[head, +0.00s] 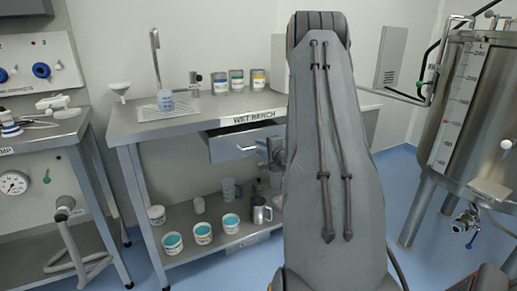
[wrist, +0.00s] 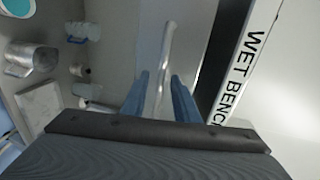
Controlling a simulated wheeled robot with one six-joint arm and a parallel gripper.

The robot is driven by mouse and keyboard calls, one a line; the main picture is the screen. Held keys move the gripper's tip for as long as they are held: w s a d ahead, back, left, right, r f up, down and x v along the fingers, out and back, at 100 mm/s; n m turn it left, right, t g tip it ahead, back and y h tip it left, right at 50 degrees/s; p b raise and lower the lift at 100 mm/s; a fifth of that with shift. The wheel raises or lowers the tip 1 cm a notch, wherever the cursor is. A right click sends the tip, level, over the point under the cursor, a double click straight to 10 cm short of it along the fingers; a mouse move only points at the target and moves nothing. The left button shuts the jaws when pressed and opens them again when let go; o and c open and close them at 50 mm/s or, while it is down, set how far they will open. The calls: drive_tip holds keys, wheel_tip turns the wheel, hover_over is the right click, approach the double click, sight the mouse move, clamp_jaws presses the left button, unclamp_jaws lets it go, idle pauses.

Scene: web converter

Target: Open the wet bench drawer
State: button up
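The wet bench (head: 190,115) has a grey drawer (head: 228,155) under its labelled top. The drawer stands partly out, with a dark gap between its front and the bench edge. Its pale bar handle (head: 246,149) also shows in the wrist view (wrist: 167,50). My gripper (head: 270,148) is at the drawer front, partly hidden by my arm in the head view. In the wrist view my blue fingers (wrist: 160,92) stand apart on either side of the handle, with room visible between them and the bar. Contact with the handle is not visible.
The lower shelf (head: 180,248) holds several teal-topped tubs, a jug and a metal mug (head: 261,210). A steel tank (head: 475,110) stands at right, another bench (head: 40,135) at left.

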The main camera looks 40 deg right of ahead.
drive_tip(key=shift+x, duration=0.9)
drive_tip(key=shift+c, duration=0.5)
clamp_jaws()
drive_tip(key=f+p+v, duration=0.2)
drive_tip(key=p+v, duration=0.4)
drive_tip(key=v, duration=0.6)
drive_tip(key=s+f+p+v, duration=0.1)
drive_tip(key=f+p+v, duration=0.2)
drive_tip(key=v, duration=1)
drive_tip(key=p, duration=0.3)
drive_tip(key=shift+s+a, duration=0.25)
drive_tip(key=shift+s, duration=0.1)
drive_tip(key=shift+o, duration=0.5)
unclamp_jaws()
